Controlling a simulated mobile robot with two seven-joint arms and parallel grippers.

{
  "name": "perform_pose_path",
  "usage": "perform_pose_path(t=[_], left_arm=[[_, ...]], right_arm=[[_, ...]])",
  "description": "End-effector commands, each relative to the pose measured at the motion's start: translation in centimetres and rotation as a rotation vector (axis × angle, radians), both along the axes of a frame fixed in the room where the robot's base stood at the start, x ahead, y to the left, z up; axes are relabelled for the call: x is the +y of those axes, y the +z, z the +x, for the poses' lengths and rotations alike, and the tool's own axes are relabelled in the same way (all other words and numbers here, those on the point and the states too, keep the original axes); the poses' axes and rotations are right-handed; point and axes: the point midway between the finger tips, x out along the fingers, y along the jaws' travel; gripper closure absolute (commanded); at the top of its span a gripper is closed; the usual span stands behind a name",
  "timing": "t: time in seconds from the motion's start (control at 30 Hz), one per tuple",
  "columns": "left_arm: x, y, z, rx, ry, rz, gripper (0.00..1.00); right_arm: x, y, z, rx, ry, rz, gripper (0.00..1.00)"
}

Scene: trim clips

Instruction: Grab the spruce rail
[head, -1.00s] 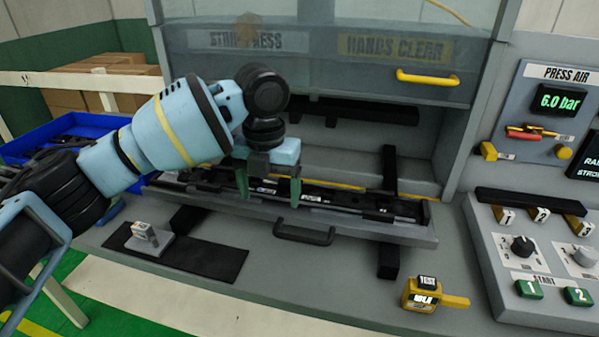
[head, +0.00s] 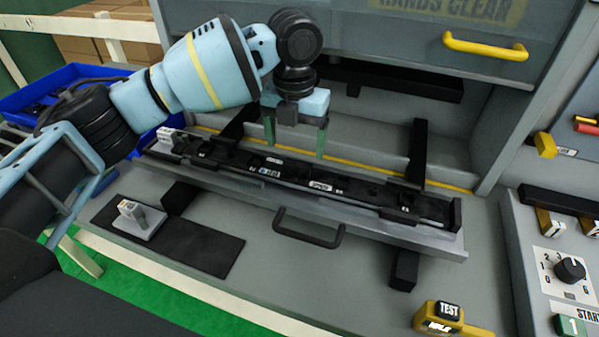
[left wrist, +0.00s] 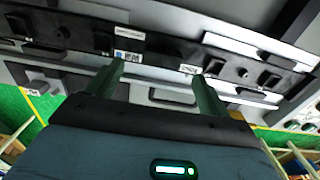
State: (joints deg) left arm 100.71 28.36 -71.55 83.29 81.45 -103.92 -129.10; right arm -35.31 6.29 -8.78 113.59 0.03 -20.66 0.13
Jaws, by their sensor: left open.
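A long dark rail (head: 347,188) with small dark clips and white labels lies along the grey drawer-like tray (head: 400,235) under the press. I take it as the spruce rail; its colour looks nearly black. It also crosses the left wrist view (left wrist: 165,48). My left gripper (head: 295,150) is open and empty, its green fingers pointing down over the middle of the rail's length. In the left wrist view its two fingers (left wrist: 158,72) stand apart, with the rail beyond them. Whether the fingertips touch anything cannot be told. My right gripper is out of view.
The press with its yellow handle (head: 485,46) rises behind. The tray has a dark front handle (head: 308,230). A black mat (head: 195,247) carries a small grey-white block (head: 140,217). A blue bin (head: 25,95) is at left, a yellow TEST device (head: 447,318) front right.

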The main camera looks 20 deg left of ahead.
Motion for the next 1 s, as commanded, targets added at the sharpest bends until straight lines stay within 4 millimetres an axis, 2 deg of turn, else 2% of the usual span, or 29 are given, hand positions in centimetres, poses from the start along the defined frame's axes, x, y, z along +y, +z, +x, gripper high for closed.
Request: perform_pose_path(t=[0.23, 0.57, 0.87, 1.0], left_arm=[[-0.1, -1.0, -0.1, 0.000, 0.000, 0.001, 0.20], [-0.4, -5.1, -0.2, -0.001, 0.001, -0.001, 0.20], [-0.4, -5.5, -0.2, -0.001, 0.000, 0.000, 0.20], [-0.4, -5.5, -0.2, -0.001, 0.000, 0.000, 0.38]], right_arm=[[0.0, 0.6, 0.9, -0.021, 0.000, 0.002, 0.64], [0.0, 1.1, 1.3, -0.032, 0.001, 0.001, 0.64], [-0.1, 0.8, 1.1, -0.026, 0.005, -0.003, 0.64], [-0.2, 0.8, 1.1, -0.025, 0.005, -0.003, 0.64]])
